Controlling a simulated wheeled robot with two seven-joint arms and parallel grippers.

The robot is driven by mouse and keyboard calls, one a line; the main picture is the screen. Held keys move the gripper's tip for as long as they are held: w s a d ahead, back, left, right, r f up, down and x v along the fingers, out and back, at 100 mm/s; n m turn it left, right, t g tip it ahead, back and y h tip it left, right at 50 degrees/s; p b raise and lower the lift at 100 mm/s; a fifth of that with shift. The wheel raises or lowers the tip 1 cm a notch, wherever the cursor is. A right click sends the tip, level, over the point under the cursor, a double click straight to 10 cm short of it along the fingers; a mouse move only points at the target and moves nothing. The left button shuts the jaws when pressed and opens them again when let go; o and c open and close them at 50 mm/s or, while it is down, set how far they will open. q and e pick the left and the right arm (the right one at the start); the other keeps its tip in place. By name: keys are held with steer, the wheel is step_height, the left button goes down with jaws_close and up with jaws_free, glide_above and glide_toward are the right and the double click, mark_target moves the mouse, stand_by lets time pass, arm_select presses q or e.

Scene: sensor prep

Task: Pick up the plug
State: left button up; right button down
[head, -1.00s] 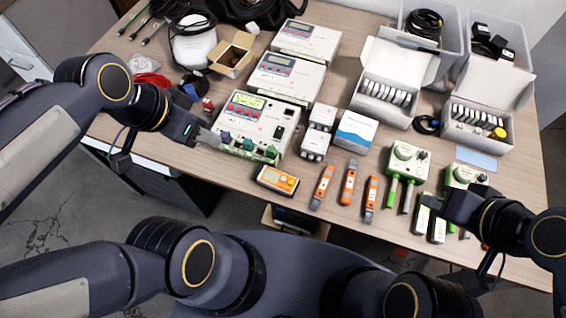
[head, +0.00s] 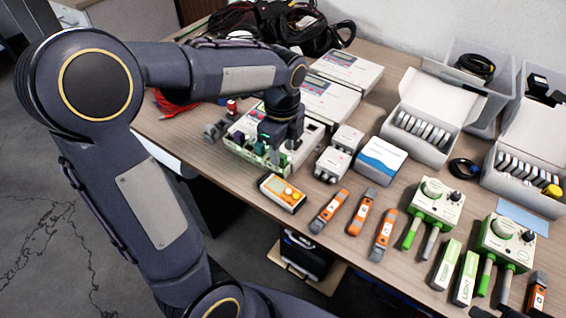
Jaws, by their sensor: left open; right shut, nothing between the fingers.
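Several small coloured plugs sit along the front edge of the nearest white control box (head: 305,142). A green plug (head: 275,157) and a dark plug (head: 258,147) are clearest. Which one is the task's plug I cannot tell. My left gripper (head: 282,147) is open and points down over the front part of this box, close to the plugs.
Two more white boxes (head: 331,100) stand behind. An orange handheld meter (head: 283,193) and several orange testers (head: 361,212) lie in front, near the table edge. Small white modules (head: 334,166) and a blue-white box (head: 381,160) are to the right. A red cable (head: 174,103) lies left.

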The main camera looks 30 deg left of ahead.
arm_select(q)
step_height(320, 180, down, 2)
steer(key=shift+f, duration=0.1)
jaws_close()
stand_by(0.4)
